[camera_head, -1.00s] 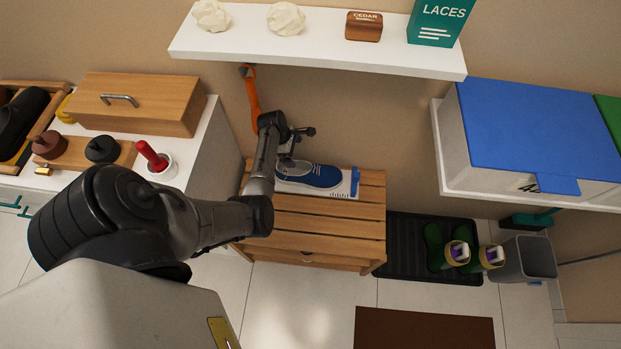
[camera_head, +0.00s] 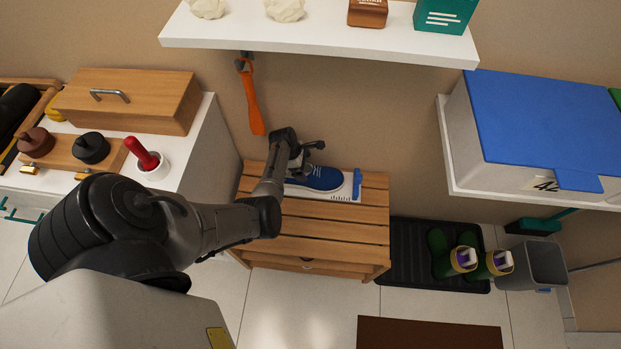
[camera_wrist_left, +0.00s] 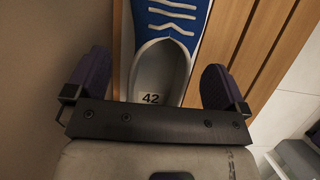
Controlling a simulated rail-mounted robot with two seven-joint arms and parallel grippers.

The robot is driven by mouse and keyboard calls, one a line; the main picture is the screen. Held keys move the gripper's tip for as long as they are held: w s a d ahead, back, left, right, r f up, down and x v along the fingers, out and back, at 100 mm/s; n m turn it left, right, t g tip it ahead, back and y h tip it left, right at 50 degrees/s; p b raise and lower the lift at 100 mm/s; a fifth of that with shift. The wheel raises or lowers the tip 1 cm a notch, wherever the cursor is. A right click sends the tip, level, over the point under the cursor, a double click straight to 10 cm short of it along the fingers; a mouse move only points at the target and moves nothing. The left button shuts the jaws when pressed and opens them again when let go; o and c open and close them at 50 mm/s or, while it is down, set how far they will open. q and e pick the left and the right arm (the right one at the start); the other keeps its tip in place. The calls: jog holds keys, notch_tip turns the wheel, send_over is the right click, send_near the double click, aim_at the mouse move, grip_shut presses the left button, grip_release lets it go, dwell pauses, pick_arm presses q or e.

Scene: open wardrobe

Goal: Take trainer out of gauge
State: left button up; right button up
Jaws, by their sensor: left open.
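The trainer (camera_head: 321,177) is blue with white laces. It lies in the white gauge (camera_head: 345,187) with a blue end slider (camera_head: 357,184), on the slatted wooden bench (camera_head: 330,222). My left gripper (camera_head: 302,160) is over the heel end and hides part of it. In the left wrist view the open jaws (camera_wrist_left: 155,85) stand on either side of the trainer's heel (camera_wrist_left: 160,72), with a gap on each side. The number 42 shows on its insole. My right gripper is not in view.
An orange shoehorn (camera_head: 251,97) hangs on the wall behind the arm. A white shelf (camera_head: 300,47) overhangs the bench. A black tray (camera_head: 405,255) with green boots (camera_head: 440,250) is right of the bench. A blue-lidded box (camera_head: 535,120) stands on the right shelf.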

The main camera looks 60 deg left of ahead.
aim_at(307, 171)
pick_arm(q)
jog(key=b+x, duration=0.2)
jog(key=x, duration=0.2)
jog(key=shift+s+d+f, duration=0.1)
jog(key=shift+s+f, duration=0.05)
jog(key=shift+f, duration=0.05)
jog(key=shift+r, duration=0.1)
jog(key=shift+c, duration=0.4)
jog(key=c, duration=0.8)
